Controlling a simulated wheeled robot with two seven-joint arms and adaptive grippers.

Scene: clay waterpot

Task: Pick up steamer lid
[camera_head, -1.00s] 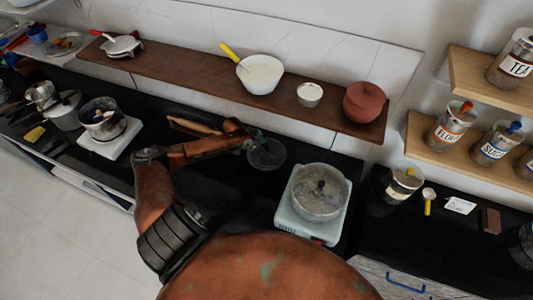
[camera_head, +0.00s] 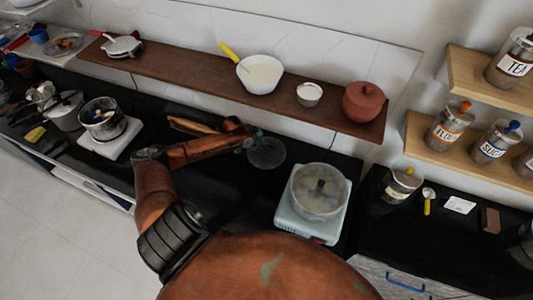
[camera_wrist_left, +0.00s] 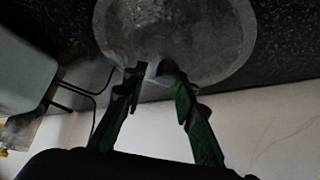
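A round grey, see-through-looking disc, apparently the steamer lid (camera_head: 268,154), is at the back of the black counter, left of the hot plate. It fills the top middle of the left wrist view (camera_wrist_left: 190,30). My left gripper (camera_head: 252,138) is at its far left edge in the head view. In the wrist view the fingertips (camera_wrist_left: 154,70) overlap the lid's near edge, with a narrow space between them. Whether they pinch the lid cannot be made out. My right gripper is not in view.
A brown shelf (camera_head: 200,78) with a white pan (camera_head: 260,75), small bowl (camera_head: 309,94) and red pot (camera_head: 363,102) runs above the back. Another pot (camera_head: 103,118) stands left.

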